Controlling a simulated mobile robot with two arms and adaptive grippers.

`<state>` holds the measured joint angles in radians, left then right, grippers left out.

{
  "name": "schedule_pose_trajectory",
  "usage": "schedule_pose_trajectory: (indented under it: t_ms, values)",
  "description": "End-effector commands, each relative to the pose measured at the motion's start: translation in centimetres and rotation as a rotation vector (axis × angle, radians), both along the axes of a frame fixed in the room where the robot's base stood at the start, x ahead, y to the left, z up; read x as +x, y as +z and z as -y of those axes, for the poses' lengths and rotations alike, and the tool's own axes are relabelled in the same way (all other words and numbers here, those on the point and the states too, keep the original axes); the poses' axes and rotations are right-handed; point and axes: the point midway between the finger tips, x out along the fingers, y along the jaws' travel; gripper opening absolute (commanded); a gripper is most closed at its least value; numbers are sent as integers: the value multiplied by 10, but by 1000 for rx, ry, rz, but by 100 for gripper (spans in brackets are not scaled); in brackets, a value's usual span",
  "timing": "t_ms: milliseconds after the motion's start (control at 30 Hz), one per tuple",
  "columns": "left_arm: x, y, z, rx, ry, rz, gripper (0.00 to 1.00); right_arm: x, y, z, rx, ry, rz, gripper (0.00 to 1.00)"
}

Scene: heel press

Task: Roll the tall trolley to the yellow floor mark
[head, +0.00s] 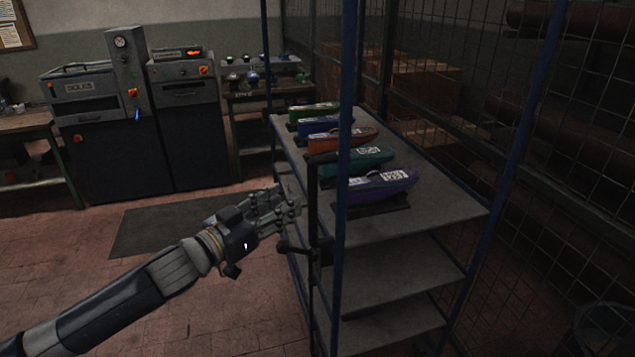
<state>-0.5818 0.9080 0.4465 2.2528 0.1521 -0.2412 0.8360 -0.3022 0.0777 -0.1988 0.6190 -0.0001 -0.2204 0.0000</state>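The tall trolley (440,205) stands at centre right, with blue upright posts and grey shelves. Several shoe-shaped pieces in green, blue, orange, teal and purple lie in a row on its upper shelf. A black upright handle bar (313,205) runs along its near left side. My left gripper (292,205) reaches in from the left, its fingers apart and pointing at this bar. It looks open and empty, just left of the bar; whether it touches is unclear. My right gripper is not in view. No yellow floor mark shows.
A grey machine (125,110) stands at the back left, between a wooden bench (35,122) and a small table with knobbed items. A dark mat (165,222) lies before it. Wire mesh fencing (590,190) runs close along the trolley's right. The tiled floor at left is clear.

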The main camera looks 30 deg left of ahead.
Motion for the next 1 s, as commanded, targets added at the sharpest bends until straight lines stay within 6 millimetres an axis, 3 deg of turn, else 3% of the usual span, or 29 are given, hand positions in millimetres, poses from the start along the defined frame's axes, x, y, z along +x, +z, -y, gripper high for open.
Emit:
schedule_pose_trajectory:
  t_ms: [1000]
  values:
    - [92, 2, 10, 0, 2, 2, 39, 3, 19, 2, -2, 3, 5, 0]
